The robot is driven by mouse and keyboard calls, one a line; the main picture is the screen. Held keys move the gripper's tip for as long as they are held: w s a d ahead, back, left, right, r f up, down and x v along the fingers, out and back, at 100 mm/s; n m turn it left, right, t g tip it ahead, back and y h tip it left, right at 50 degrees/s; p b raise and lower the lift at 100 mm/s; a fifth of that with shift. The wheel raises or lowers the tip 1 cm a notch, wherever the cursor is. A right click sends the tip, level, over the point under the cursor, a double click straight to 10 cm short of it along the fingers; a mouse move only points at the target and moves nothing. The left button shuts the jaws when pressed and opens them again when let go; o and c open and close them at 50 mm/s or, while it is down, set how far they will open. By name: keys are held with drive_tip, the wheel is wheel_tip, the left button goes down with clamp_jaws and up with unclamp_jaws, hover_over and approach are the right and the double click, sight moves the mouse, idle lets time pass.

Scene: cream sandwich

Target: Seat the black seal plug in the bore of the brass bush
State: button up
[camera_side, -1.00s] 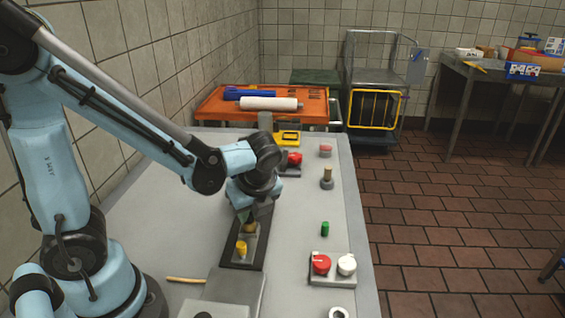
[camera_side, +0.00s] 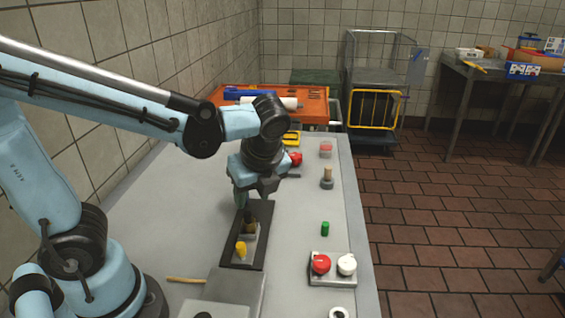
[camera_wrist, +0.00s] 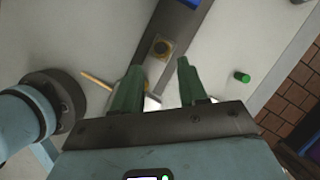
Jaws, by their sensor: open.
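My gripper (camera_side: 255,200) is open above the far end of a dark tray (camera_side: 258,255); its two green fingers are apart with nothing between them in the wrist view (camera_wrist: 157,75). The brass bush (camera_side: 250,229) stands on a light block in the tray, below the fingers. It also shows in the wrist view (camera_wrist: 162,47), with a dark round centre. A dark piece, apparently the black seal plug (camera_side: 250,212), shows at the top of the bush. I cannot tell how deep it sits.
A yellow piece (camera_side: 241,249) stands in the near part of the tray. A green cylinder (camera_side: 325,229) and a block with red and white knobs (camera_side: 332,279) stand to the right. A wooden stick (camera_side: 186,280) lies at the left. The table between tray and green cylinder is clear.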

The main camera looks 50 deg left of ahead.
drive_tip(key=n+t+h, duration=0.1)
drive_tip(key=n+t, duration=0.1)
drive_tip(key=n, duration=0.4)
drive_tip(key=r+n+t+h, duration=0.1)
drive_tip(key=n+t+h, duration=0.1)
drive_tip(key=n, duration=0.5)
drive_tip(key=n+t+h, duration=0.1)
drive_tip(key=n+t, duration=0.1)
drive_tip(key=n, duration=0.4)
drive_tip(key=shift+w+r+t+h, duration=0.15)
drive_tip(key=shift+r+t+h, duration=0.15)
